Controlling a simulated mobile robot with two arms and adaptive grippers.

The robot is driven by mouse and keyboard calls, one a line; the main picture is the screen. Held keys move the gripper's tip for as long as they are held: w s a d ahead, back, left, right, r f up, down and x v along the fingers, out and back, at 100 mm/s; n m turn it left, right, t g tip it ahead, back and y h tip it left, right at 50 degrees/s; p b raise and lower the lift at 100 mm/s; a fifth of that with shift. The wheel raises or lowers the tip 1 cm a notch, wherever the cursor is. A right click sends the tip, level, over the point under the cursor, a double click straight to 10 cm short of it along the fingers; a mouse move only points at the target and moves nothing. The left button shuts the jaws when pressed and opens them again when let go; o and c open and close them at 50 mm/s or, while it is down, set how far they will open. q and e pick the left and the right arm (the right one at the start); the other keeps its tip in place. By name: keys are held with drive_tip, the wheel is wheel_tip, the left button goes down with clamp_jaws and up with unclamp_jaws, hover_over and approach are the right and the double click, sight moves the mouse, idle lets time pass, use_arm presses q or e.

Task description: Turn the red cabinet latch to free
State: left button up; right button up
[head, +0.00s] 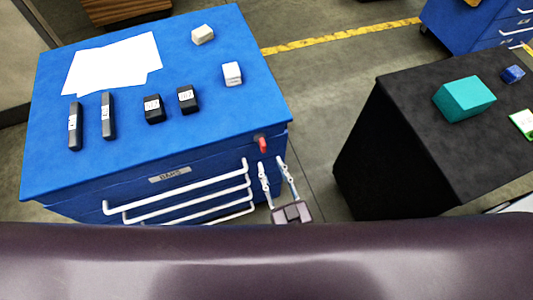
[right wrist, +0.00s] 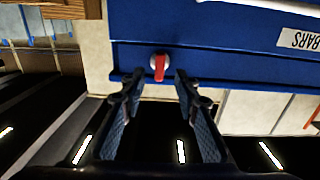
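The red cabinet latch (head: 262,144) is on the front of the blue cabinet (head: 235,60), near its upper right corner. In the right wrist view the latch (right wrist: 159,67) is a red handle on a pale round base, and it lies along the picture's vertical. My right gripper (head: 272,164) is just in front of and below the latch in the head view. In the right wrist view the right gripper (right wrist: 155,79) is open, with the latch just beyond and between its fingertips. No contact shows. My left gripper is in neither view.
White drawer handles (head: 180,205) stick out left of the right gripper. Black blocks (head: 153,109), white blocks (head: 232,74) and papers (head: 112,62) lie on the cabinet. A black table (head: 400,130) with a teal box (head: 463,98) stands right, across a floor gap.

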drive_tip(key=v, duration=0.5)
drive_tip(key=shift+s+d, duration=0.15)
drive_tip(key=shift+s, duration=0.1)
idle(0.3)
